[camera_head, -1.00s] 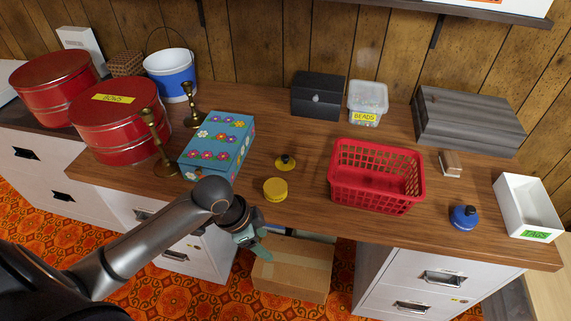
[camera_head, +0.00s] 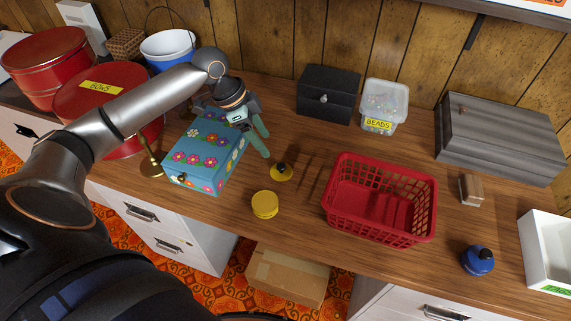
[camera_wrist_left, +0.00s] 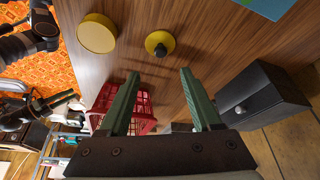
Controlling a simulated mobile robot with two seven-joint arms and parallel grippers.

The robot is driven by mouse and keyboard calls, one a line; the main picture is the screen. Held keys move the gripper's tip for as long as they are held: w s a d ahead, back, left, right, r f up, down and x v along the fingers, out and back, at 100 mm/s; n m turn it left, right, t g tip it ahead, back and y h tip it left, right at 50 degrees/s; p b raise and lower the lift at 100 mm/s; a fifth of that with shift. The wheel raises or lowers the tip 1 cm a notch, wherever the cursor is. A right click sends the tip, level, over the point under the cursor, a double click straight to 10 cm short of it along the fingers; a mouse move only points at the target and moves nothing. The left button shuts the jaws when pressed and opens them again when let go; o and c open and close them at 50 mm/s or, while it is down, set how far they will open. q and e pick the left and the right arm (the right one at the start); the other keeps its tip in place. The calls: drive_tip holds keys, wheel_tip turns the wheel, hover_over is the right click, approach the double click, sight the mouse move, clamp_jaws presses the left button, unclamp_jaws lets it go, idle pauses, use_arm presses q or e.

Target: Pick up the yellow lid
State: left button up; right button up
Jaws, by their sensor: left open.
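The yellow lid (camera_head: 281,173), a flat disc with a black knob, lies on the wooden desk between the flowered box and the red basket. It also shows in the left wrist view (camera_wrist_left: 157,45), beyond my fingertips. My left gripper (camera_head: 267,141) is open and empty, raised above the desk by the flowered box, behind the lid in the head view. Its two green fingers point toward the lid in the left wrist view (camera_wrist_left: 159,73), with a gap between them and the lid.
A round yellow tin (camera_head: 265,205) stands near the lid, toward the front edge. The flowered blue box (camera_head: 205,150) is left, the red basket (camera_head: 380,200) right. A black box (camera_head: 328,95) and a beads container (camera_head: 384,106) stand behind. Bare desk surrounds the lid.

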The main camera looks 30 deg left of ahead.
sight(281, 165)
use_arm(q)
drive_tip(key=x, duration=0.4)
drive_tip(key=shift+s+f, duration=0.1)
drive_tip(key=shift+f, duration=0.05)
drive_tip(key=shift+b+x, duration=0.4)
drive_tip(key=shift+x, duration=2.55)
drive_tip(key=shift+a, duration=0.15)
clamp_jaws()
